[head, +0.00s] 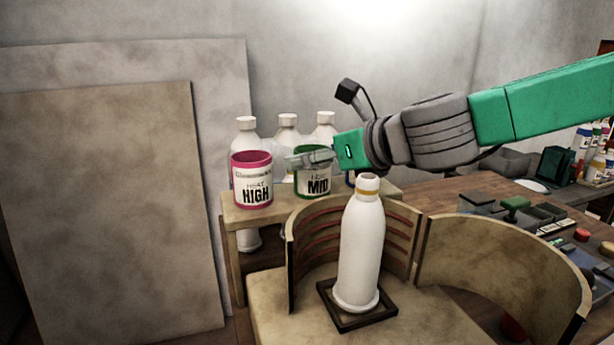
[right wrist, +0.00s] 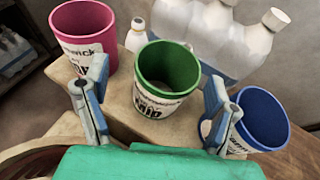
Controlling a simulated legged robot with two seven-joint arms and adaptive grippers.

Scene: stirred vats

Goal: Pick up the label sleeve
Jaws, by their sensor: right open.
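Three label sleeves stand on a small wooden shelf (head: 280,214). The pink sleeve marked HIGH (head: 251,182) is at the left. The green sleeve marked MID (head: 318,186) is in the middle and also shows in the right wrist view (right wrist: 165,80). The blue sleeve (right wrist: 262,118) is at the right there, mostly hidden in the head view. My right gripper (right wrist: 155,105) is open, with one finger on each side of the green sleeve's outline in the wrist view. I cannot tell whether they touch it. My left gripper is out of view.
A white bottle (head: 361,250) stands upright in a dark square frame before a curved wooden guard (head: 410,225). White bottles (head: 288,135) stand behind the sleeves. A cluttered desk (head: 470,190) is at the right, and large panels (head: 110,200) lean at the left.

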